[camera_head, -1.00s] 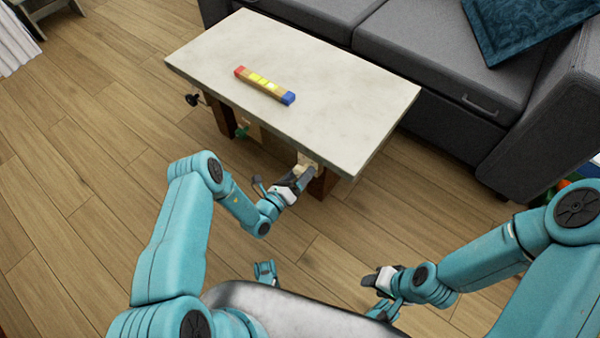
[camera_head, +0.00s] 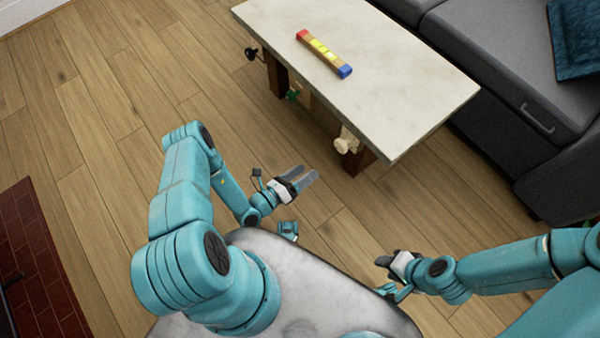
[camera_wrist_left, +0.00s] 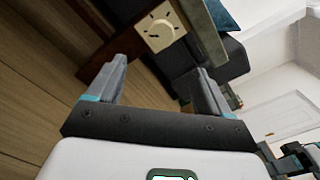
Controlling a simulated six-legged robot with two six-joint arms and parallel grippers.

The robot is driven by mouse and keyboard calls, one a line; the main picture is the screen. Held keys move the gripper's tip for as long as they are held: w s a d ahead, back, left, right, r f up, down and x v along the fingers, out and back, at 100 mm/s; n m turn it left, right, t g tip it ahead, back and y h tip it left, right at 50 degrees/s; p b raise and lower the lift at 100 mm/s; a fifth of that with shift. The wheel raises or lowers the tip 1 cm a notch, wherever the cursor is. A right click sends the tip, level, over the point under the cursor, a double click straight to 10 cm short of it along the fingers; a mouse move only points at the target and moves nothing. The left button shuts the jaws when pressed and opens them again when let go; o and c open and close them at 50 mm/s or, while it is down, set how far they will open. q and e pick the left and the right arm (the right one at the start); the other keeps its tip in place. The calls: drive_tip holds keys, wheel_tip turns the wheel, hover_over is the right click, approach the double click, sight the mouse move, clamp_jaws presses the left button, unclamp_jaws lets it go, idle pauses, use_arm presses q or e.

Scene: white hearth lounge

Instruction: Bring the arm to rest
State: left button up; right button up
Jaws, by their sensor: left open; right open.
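My left gripper (camera_head: 306,182) is open and empty above the wood floor, apart from the near end of the table. In the left wrist view its two fingers (camera_wrist_left: 160,88) stand apart with nothing between them. My right gripper (camera_head: 386,258) is at the lower middle right of the head view, over the floor; no object shows in it. My left arm (camera_head: 185,185) is bent, with its elbow out to the left.
A pale-topped table (camera_head: 410,100) holds a bar with red, yellow and blue parts (camera_head: 324,54). A cream knob (camera_head: 346,144) sits on its side; the left wrist view shows a cream dial (camera_wrist_left: 158,28). A grey sofa (camera_head: 490,75) stands behind. A brick hearth (camera_head: 40,260) is at left. Open floor surrounds me.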

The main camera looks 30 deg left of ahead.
use_arm(q)
drive_tip(key=shift+s+a, duration=0.15)
drive_tip(key=shift+s, duration=0.4)
